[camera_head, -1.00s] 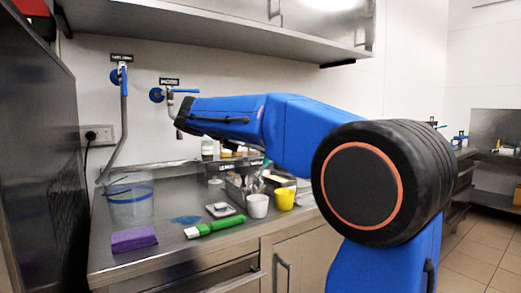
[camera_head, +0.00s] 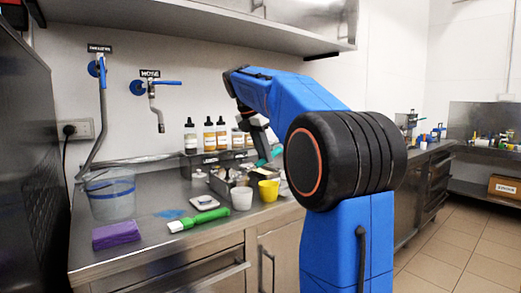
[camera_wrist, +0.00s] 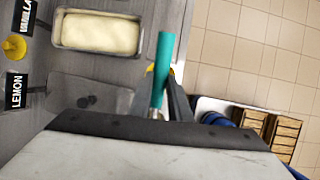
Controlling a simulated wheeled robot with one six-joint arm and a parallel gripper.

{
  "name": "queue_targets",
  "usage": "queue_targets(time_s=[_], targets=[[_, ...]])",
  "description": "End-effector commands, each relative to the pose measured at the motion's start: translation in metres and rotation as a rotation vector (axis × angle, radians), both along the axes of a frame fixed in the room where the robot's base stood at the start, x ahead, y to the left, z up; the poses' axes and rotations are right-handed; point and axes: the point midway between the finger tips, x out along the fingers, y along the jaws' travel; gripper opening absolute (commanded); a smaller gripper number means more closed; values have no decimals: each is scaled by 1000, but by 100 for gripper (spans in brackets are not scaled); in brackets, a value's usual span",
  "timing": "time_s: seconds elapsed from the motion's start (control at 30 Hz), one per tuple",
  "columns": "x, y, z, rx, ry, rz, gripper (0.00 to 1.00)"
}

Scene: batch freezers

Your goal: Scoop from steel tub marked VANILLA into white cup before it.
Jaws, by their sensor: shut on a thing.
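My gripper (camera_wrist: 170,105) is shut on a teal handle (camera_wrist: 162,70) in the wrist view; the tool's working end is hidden. In the head view the handle shows as a teal strip (camera_head: 276,153) below my wrist. A steel tub (camera_wrist: 97,56) of pale cream stuff lies left of the handle in the wrist view, near the black VANILLA sign (camera_wrist: 27,14). The white cup (camera_head: 241,199) stands upright on the counter in the head view, in front of the steel tubs and left of a yellow cup (camera_head: 269,191). The white cup is not visible in the wrist view.
A LEMON sign (camera_wrist: 16,91) stands by another steel tub (camera_wrist: 90,76). A green-handled brush (camera_head: 200,219), purple cloth (camera_head: 116,234), small white scale (camera_head: 204,203) and clear bucket (camera_head: 110,198) occupy the counter's left. Bottles (camera_head: 208,136) stand behind the tubs.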

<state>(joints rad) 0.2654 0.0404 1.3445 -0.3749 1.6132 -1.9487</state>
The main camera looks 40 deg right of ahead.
Motion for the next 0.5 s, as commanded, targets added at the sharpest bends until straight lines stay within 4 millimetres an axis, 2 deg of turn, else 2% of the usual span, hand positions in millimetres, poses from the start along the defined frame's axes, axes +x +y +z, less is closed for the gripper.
queue_targets(time_s=[0.37, 0.5], targets=[[1, -18, -28, 264, 20, -3, 0], [2, -16, -18, 275, 18, 1, 0]])
